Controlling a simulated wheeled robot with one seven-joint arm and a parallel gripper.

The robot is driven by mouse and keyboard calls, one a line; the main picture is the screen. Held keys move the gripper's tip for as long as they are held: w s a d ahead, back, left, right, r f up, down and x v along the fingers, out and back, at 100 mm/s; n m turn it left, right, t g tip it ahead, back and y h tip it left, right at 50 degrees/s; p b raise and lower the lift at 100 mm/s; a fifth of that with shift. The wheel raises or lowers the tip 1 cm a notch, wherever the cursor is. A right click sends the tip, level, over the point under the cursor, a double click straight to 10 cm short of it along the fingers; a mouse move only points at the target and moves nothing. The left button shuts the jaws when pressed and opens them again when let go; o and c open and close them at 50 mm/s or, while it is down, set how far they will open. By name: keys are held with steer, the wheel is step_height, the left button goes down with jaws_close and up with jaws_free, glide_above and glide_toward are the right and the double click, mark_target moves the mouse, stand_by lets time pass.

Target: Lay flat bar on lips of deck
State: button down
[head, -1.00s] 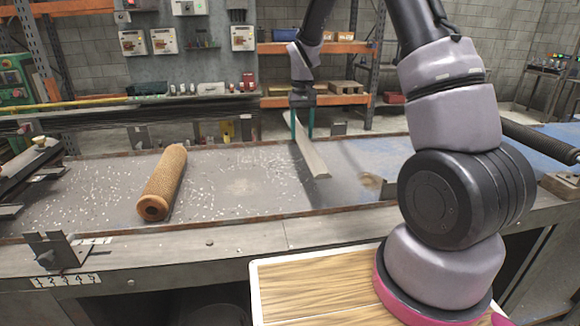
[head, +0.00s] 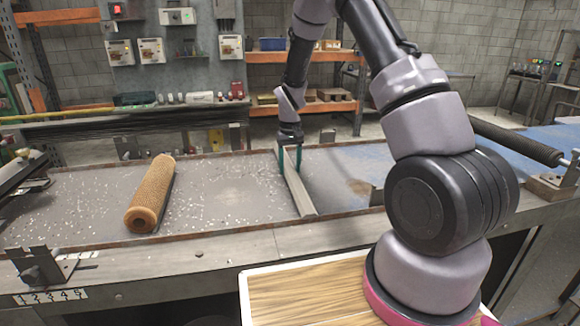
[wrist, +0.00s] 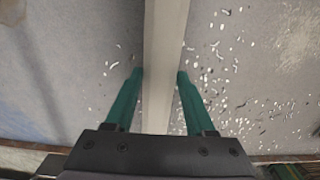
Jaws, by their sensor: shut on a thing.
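The flat bar (head: 297,190) is long, narrow and pale grey. It lies crosswise over the speckled grey deck (head: 235,185). Its near end is at the deck's near lip (head: 200,240) in the head view, and its far part reaches toward the far lip (head: 215,153). I cannot tell whether it touches either lip. My gripper (head: 290,163) is shut on the bar near its far part, fingers pointing down. In the wrist view, the bar (wrist: 166,30) runs between the two teal fingers of my gripper (wrist: 160,73). The far end is hidden by my gripper.
A tan mesh tube (head: 152,195) lies on the deck left of the bar, apart from it. A black roller (head: 515,140) is at the right. A metal bracket (head: 38,265) stands at the front left. White chips are scattered on the deck.

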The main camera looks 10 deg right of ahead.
steer(key=shift+f, duration=0.1)
steer(key=shift+c, duration=1.2)
jaws_free()
